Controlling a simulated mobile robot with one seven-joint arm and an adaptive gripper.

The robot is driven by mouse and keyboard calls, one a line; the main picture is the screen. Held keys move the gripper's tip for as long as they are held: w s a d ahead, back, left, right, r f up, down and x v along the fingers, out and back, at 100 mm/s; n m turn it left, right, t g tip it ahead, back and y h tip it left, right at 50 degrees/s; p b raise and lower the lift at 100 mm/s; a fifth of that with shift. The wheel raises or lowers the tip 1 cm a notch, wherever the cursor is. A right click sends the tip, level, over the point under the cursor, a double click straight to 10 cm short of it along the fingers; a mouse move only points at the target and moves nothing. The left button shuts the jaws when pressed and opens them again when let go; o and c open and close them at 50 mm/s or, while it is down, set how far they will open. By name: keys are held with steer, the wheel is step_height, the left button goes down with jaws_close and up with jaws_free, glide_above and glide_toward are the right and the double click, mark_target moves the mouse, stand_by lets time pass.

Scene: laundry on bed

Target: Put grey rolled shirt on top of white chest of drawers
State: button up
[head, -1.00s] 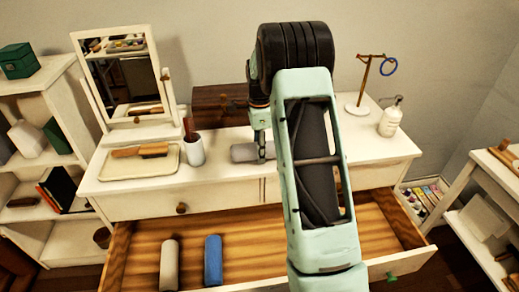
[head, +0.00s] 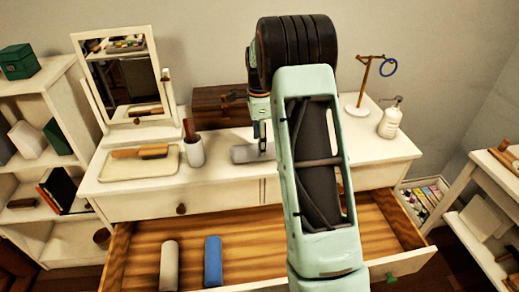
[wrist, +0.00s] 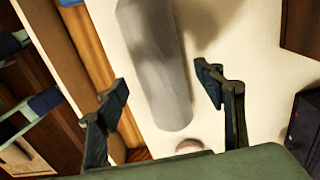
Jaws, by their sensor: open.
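The grey rolled shirt (head: 243,154) lies on its side on top of the white chest of drawers (head: 225,174), near the middle of the front edge. My gripper (head: 262,142) is just above the shirt's right part, with the arm reaching in from the front. In the wrist view the shirt (wrist: 155,70) shows between the two spread fingers of my gripper (wrist: 163,80), with a gap on each side. My gripper is open and holds nothing. My arm hides part of the chest top to the right.
The top drawer (head: 270,235) is pulled out, with a beige-grey roll (head: 169,266) and a blue roll (head: 212,262) inside. On the chest top stand a mirror (head: 125,75), tray (head: 140,174), cup (head: 195,151), wooden box (head: 215,107), ring stand (head: 358,108) and bottle (head: 390,122).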

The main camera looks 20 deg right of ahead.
step_height(320, 180, up, 8)
steer(key=shift+r, duration=0.2)
stand_by(0.5)
